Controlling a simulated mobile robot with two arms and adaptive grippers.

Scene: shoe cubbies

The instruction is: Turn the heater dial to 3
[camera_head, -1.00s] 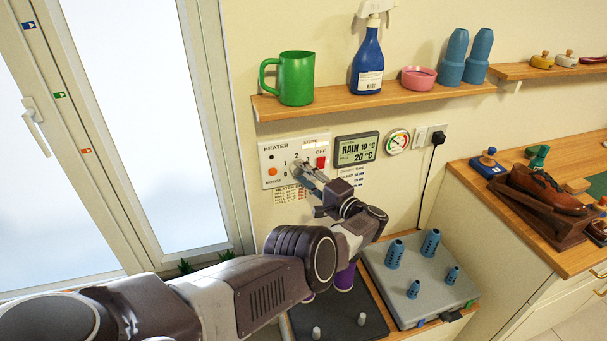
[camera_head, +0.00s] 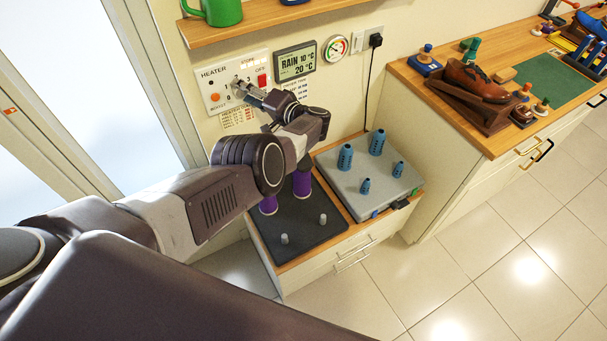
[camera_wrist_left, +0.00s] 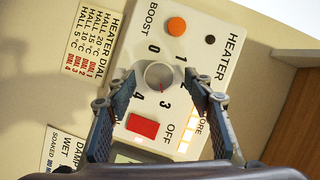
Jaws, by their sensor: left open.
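The white heater panel (camera_head: 220,90) is on the wall, with an orange BOOST button, a dark round spot and a red OFF switch (camera_head: 262,80). A small red mark on the dial is on the side toward 3. My left gripper (camera_head: 243,86) is at the dial. In the wrist view its open fingers (camera_wrist_left: 160,86) are on either side of the dial, with gaps showing. My right gripper is not in view.
A weather display (camera_head: 295,60) and round gauge (camera_head: 335,47) are right of the panel. A wooden shelf (camera_head: 260,24) is above. Below, a black mat (camera_head: 300,215) holds purple and grey pieces, beside a grey platform (camera_head: 350,195) with blue cones. Printed notices hang under the panel.

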